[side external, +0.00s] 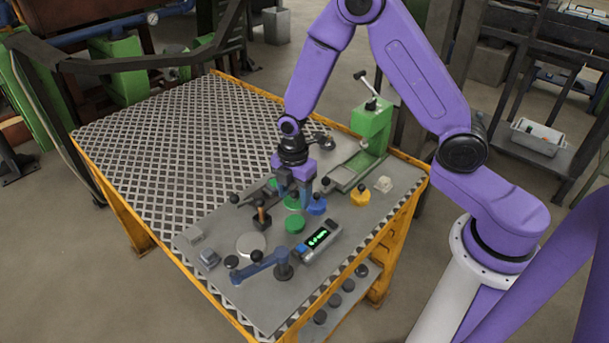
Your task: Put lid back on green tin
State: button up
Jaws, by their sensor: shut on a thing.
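My gripper (294,197) points down over the grey plate on the table, with its fingers closed. A green round piece (292,205) shows directly under the fingertips and looks like the green lid in their grip; the fingers cover its top. A second green round piece (294,224), which looks like the green tin, stands on the plate just nearer the camera. I cannot tell whether the two touch. A bit of green (272,184) also shows behind the fingers, mostly hidden.
A blue piece with a black knob (317,206) is close right of my gripper. A yellow knobbed piece (360,196) and a green press (371,126) are farther right. A display box (320,241) and blue lever (262,265) lie in front. The perforated tabletop (180,140) is clear at left.

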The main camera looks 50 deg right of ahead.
aim_at(295, 221)
jog(key=shift+a+f, duration=0.1)
jog(key=shift+f, duration=3.1)
jog(key=shift+f, duration=0.15)
jog(key=o, duration=1.4)
jog(key=shift+c, duration=0.2)
jog(key=shift+r, duration=3.5)
grip_shut()
